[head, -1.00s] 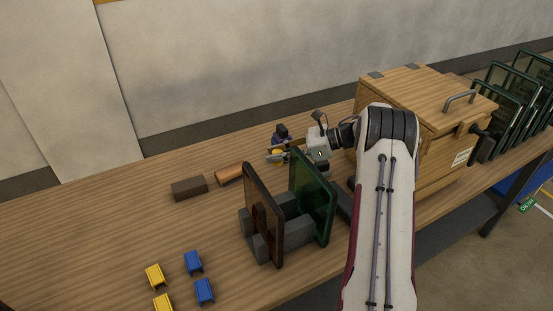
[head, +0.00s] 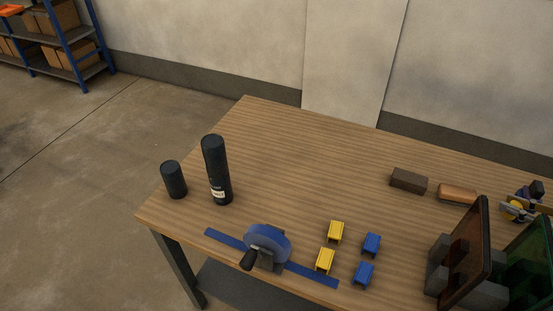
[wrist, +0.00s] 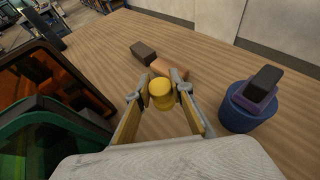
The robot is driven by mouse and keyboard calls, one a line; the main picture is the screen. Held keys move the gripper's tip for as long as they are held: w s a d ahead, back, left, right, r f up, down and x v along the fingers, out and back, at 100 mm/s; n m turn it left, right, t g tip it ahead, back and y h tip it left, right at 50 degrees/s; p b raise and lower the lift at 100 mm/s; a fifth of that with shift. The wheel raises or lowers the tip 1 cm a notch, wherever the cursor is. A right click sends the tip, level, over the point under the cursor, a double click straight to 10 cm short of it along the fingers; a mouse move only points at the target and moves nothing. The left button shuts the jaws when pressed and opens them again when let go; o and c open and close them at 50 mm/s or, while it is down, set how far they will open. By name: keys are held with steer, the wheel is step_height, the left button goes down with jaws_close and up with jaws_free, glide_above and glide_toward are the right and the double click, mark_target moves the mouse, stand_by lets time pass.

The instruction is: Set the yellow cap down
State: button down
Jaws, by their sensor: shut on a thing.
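The yellow cap (wrist: 161,93) sits between the two fingertips of my gripper (wrist: 163,88) in the wrist view, and the gripper is shut on it. In the head view the yellow cap (head: 514,207) and the gripper show only at the right edge. The wood top of the table (wrist: 205,62) lies beneath; I cannot tell how much gap is under the cap.
A blue round piece with a dark top (wrist: 245,108) stands right of my gripper in the wrist view. Brown (head: 409,180) and orange (head: 457,192) blocks lie nearby. The upright brown panel (head: 466,250) and green panel (head: 532,255) stand in front.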

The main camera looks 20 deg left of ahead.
steer(key=w+a+r, duration=0.2)
steer(key=w+a, duration=0.2)
steer(key=a, duration=1)
steer(key=w+a+r, duration=0.3)
steer(key=w+a, duration=0.1)
steer(key=a, duration=1)
steer(key=w+a+r, duration=0.2)
steer(key=w+a, duration=0.3)
steer(key=a, duration=0.9)
steer(key=s+a+r, duration=0.3)
steer(key=s+a, duration=0.2)
steer(key=a, duration=0.8)
steer(key=s+a+r, duration=0.4)
steer(key=s+a, duration=0.2)
steer(key=a, duration=0.7)
steer(key=s+a+r, duration=0.4)
steer(key=s+a, duration=0.2)
steer(key=a, duration=0.7)
steer(key=shift+s+a+r, duration=0.15)
steer(key=shift+s, duration=0.1)
steer(key=shift+f, duration=11.9)
steer(key=shift+f, duration=2.1)
steer(key=shift+f, duration=0.15)
